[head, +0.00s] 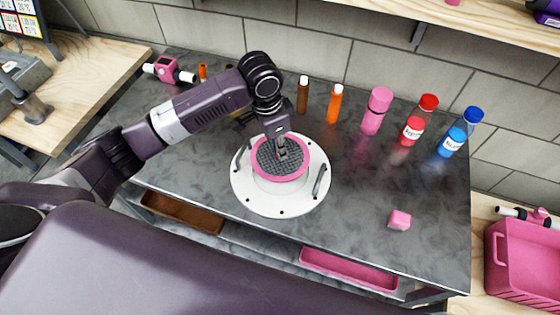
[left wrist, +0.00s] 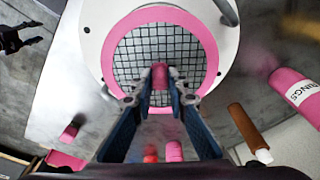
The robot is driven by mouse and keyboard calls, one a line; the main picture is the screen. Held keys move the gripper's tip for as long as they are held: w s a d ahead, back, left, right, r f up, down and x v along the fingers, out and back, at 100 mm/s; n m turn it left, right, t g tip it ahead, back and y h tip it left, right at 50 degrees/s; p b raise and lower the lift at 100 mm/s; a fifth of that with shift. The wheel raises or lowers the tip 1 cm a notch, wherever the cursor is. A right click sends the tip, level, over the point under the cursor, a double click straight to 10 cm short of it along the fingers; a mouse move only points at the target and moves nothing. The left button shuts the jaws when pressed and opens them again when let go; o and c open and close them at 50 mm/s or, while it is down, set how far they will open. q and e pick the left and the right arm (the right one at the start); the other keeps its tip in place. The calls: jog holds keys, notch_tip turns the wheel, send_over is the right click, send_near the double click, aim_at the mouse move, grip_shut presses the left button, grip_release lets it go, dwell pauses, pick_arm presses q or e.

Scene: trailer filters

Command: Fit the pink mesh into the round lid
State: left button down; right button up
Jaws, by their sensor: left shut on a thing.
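The pink mesh (head: 268,166) is a dark grid in a flat pink ring, with a small pink grip at its middle. It is over the centre of the white round lid (head: 245,196), on or just above the lid's raised collar; I cannot tell if it is seated. My left gripper (head: 284,148) points down at the mesh's middle. In the left wrist view, my left gripper (left wrist: 160,86) is shut on the pink grip of the mesh (left wrist: 130,62). The lid (left wrist: 88,30) surrounds the ring there. A dark two-pronged shape, possibly my right gripper (left wrist: 18,38), shows at the upper left.
The lid has upright handles on both sides. Brown (head: 303,96), orange (head: 335,104) and pink (head: 377,111) bottles stand behind it, with red (head: 412,131) and blue (head: 453,142) ones to the right. A pink cube (head: 399,220) lies front right. The bench between cube and lid is clear.

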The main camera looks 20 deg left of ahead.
aim_at(280, 163)
pick_arm(q)
notch_tip(280, 163, down, 3)
jog(key=shift+f, duration=0.2)
jog(key=shift+f+p, duration=0.35)
jog(key=shift+f, duration=1.8)
pick_arm(e)
jog(key=shift+d+r, duration=0.5)
jog(key=shift+d, duration=0.2)
pick_arm(q)
jog(key=c, duration=1.9)
grip_release()
jog(key=shift+f, duration=0.15)
pick_arm(e)
jog(key=shift+a, duration=0.1)
jog(key=shift+a, duration=0.1)
pick_arm(q)
jog(key=shift+r, duration=0.3)
jog(key=r, duration=0.7)
jog(key=s+a+r+b, duration=0.1)
jog(key=r, duration=0.2)
jog(key=shift+r, duration=0.2)
jog(key=shift+s+a+r, duration=0.1)
jog(key=shift+r, duration=0.55)
pick_arm(e)
jog(key=shift+f, duration=0.65)
